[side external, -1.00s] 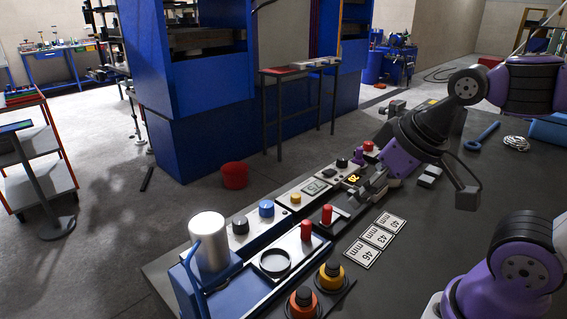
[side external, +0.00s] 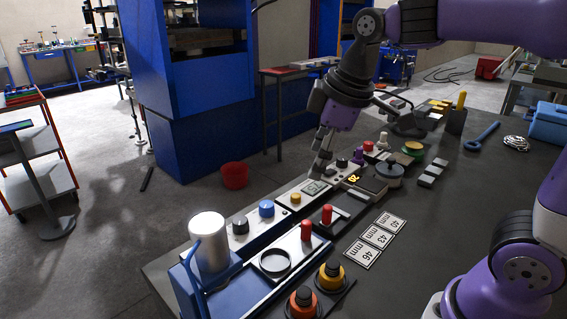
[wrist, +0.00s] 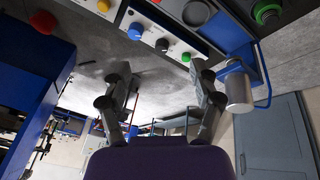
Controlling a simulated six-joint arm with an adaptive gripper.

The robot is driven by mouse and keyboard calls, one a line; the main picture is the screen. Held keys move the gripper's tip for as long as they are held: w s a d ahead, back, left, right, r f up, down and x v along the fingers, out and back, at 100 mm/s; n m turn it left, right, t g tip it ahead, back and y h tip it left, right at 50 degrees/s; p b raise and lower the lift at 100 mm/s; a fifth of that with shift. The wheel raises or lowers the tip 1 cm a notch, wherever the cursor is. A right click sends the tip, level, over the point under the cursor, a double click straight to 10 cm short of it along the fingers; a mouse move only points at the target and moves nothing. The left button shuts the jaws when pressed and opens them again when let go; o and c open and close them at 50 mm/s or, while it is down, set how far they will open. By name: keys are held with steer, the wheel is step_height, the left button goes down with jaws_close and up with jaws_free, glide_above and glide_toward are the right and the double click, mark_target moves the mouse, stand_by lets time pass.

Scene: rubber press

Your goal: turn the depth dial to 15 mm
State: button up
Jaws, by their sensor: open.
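The long control panel holds a black knob (side external: 240,224), a blue knob (side external: 266,208), a yellow button (side external: 295,198) and a small display (side external: 314,187). Another black knob (side external: 342,163) stands farther back. I cannot read a depth scale, nor tell which knob is the depth dial. My gripper (side external: 321,165) points down above the panel's far-left edge, by the display, apparently touching nothing. In the wrist view my gripper (wrist: 163,88) is open and empty; the blue knob (wrist: 136,31), the black knob (wrist: 162,45) and a green button (wrist: 186,57) lie beyond its fingers.
A metal cylinder (side external: 209,243) stands at the panel's near end. Red levers (side external: 306,230), number plates (side external: 375,238) and orange and yellow knobs (side external: 331,275) are to its right. A round grey part (side external: 389,176) lies farther back.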

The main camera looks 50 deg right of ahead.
steer(key=w+a+f+n+g, duration=0.1)
steer(key=w+a+n, duration=0.1)
steer(key=w+n, duration=0.4)
steer(key=n+g, duration=0.2)
steer(key=n, duration=0.5)
glide_toward(241, 220)
steer(key=f, duration=0.9)
steer(key=shift+w+a, duration=0.1)
steer(key=shift+w, duration=0.25)
steer(key=shift+c, duration=0.4)
steer(key=c, duration=1.1)
